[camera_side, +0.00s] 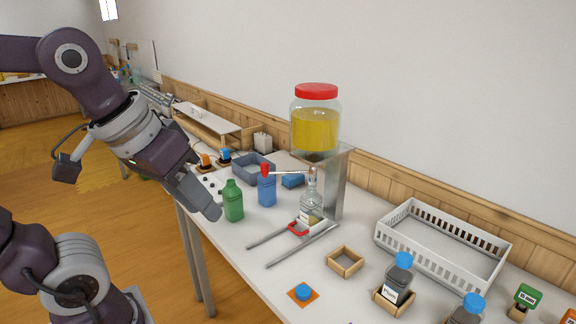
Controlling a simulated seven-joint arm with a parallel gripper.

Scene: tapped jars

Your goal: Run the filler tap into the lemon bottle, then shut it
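A clear jar (315,124) with a red lid holds yellow liquid on a grey metal stand (336,185). Below it, a pale lever (288,173) with a red grip (265,170) runs left from the tap spout (312,177). A clear bottle (312,201) stands upright under the spout, with a pale label and some yellow near its base; I cannot read the label. I cannot tell whether liquid is flowing. My gripper (204,207) is left of the green bottle (233,201), apart from the lever; its finger gap is not visible.
Two rails (303,245) and a red piece (298,229) lie at the clear bottle's foot. A blue bottle (267,190) stands by the red grip. A wooden frame (345,262), a blue-capped bottle (398,284) and a white basket (390,236) are to the right.

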